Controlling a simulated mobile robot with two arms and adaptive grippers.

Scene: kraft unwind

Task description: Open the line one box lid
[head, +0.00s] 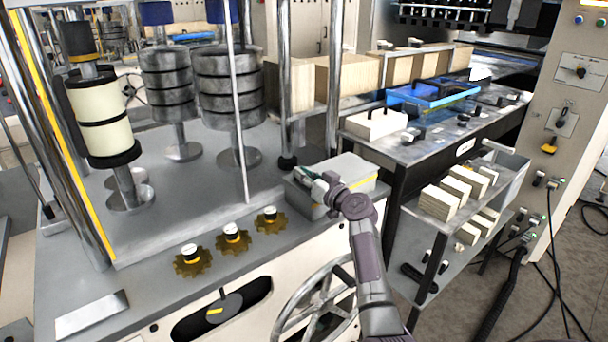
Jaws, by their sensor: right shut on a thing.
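A grey box (300,202) sits at the right end of the machine's grey deck. Its flat light-grey lid (348,166) looks closed, and a yellow strip shows on its right part. My right arm comes up from the bottom, and my right gripper (313,177) is at the left front part of the lid. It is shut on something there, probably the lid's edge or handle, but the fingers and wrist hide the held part. My left gripper is not in view.
Three brass gears (232,238) lie on the deck to the left of the box. A vertical steel post (284,85) stands just behind it. A handwheel (315,300) is below. A steel table (410,145) with a blue tray (425,93) stands to the right.

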